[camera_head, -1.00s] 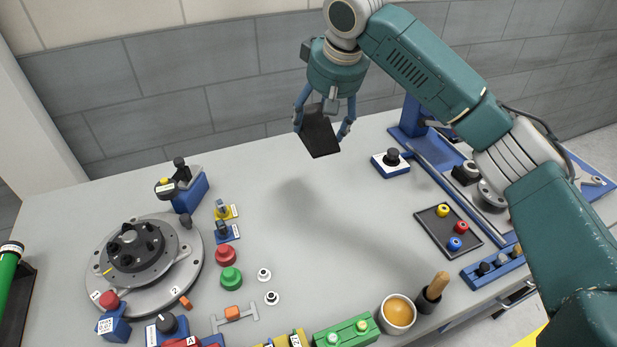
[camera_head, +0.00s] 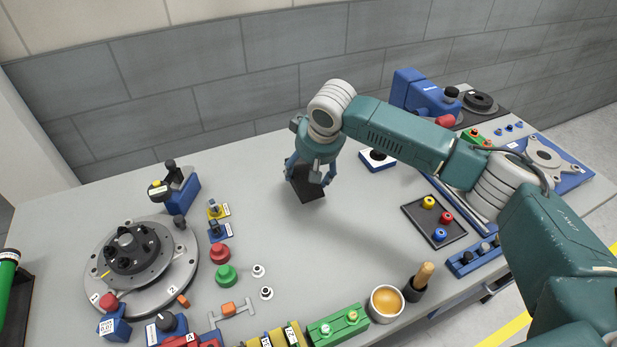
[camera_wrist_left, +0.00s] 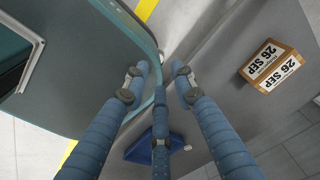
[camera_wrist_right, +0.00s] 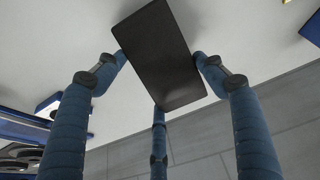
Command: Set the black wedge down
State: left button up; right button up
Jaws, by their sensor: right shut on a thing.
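The black wedge (camera_head: 306,184) is a dark block at the back middle of the grey table (camera_head: 350,235). My right gripper (camera_head: 311,175) is shut on it from above, and its fingers hide part of the wedge. In the right wrist view the wedge (camera_wrist_right: 160,55) lies between the fingers of the right gripper (camera_wrist_right: 160,70). It is low, at or just above the table top; I cannot tell whether it touches. My left gripper (camera_wrist_left: 158,85) shows only in the left wrist view, its fingers apart with nothing between them.
A round fixture (camera_head: 140,262) stands at the left. A blue block with a black knob (camera_head: 377,157) is close to the right of my right gripper. A dark tray (camera_head: 433,220) with coloured rings lies further right. The table's middle is clear.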

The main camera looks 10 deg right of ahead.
notch_tip(320, 180, down, 3)
jog(key=shift+r, duration=0.1)
pick_arm(q)
jog(key=shift+s+a+r, duration=0.1)
jog(key=shift+s+r, duration=0.1)
jog(key=shift+s, duration=0.95)
pick_arm(e)
jog(key=shift+f, duration=0.4)
jog(key=shift+f, duration=0.1)
jog(key=o, duration=1.5)
jog(key=shift+s, duration=0.1)
pick_arm(q)
jog(key=shift+w, duration=0.15)
jog(key=shift+w, duration=0.15)
pick_arm(e)
jog(key=shift+r, duration=0.25)
pick_arm(q)
jog(key=shift+f+b, duration=0.6)
jog(key=shift+f, duration=0.2)
pick_arm(e)
jog(key=v, duration=1.1)
jog(key=shift+r, duration=0.3)
